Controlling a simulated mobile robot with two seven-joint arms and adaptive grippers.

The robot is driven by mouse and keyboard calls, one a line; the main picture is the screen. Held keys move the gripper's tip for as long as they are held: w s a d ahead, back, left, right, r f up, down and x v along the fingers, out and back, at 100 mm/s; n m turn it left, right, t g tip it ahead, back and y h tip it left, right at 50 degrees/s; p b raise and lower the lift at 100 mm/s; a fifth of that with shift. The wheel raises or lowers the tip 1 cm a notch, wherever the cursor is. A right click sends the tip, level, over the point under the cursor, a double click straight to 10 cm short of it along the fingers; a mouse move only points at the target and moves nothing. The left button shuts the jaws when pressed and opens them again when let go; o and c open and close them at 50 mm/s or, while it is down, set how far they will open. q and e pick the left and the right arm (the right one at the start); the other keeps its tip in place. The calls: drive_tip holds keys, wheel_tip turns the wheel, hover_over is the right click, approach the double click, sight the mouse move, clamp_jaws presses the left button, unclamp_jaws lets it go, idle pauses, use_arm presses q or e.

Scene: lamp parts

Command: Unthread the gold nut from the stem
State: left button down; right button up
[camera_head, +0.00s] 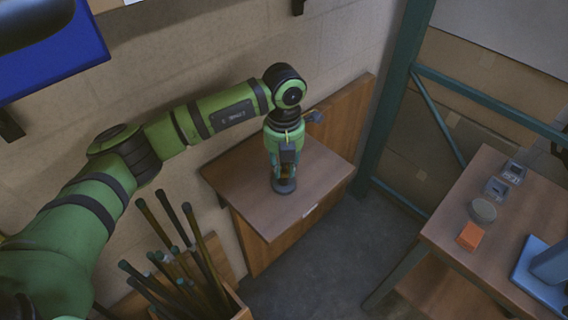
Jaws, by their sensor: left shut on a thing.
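My left gripper (285,172) points straight down over the small wooden table by the wall. It is shut around the upright lamp part, just above its dark round base (284,187), which stands on the table top. A small gold-brown patch shows between the fingers, most likely the gold nut (280,177). The fingers hide most of the stem and the nut, so I cannot tell how far the nut sits along the thread. My right gripper is not in view.
The small table (237,178) has bare room around the base. A box of upright dark rods (205,262) stands at the front left. A workbench (452,232) at the right holds grey blocks, a round grey piece, an orange block (471,236) and a blue item (545,275).

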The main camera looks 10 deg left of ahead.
use_arm(q)
drive_tip(key=shift+n, duration=1.2)
drive_tip(key=shift+r, duration=0.1)
drive_tip(key=shift+n, duration=1)
drive_tip(key=n+p, duration=0.1)
drive_tip(key=n, duration=0.3)
drive_tip(key=shift+n, duration=0.4)
drive_tip(key=n+p, duration=0.1)
drive_tip(key=n, duration=0.3)
drive_tip(key=shift+r, duration=0.15)
drive_tip(key=n, duration=0.3)
drive_tip(key=shift+p, duration=0.4)
